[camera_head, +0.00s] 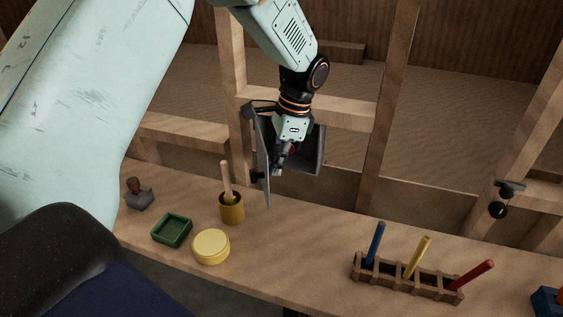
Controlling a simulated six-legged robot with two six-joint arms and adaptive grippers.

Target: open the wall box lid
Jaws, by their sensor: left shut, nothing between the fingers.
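The grey wall box (319,150) is fixed to the wooden frame behind the bench, near the middle of the head view. Its lid (262,160) stands swung out on the left side, seen nearly edge-on, so the box is open at the front. My left arm comes in from the upper left and reaches down to the box. My left gripper (279,166) is shut and empty, between the lid and the box's right wall. Whether its fingers touch the lid I cannot tell. The gripper hides part of the box's inside. My right gripper is not in view.
The wooden bench (300,245) holds a stamp (140,195), a green tray (172,230), a round yellow tin (211,246) and a mustard cup (231,208) with a pestle. A wooden rack (408,277) holds blue, yellow and red sticks. The bench below the box is clear.

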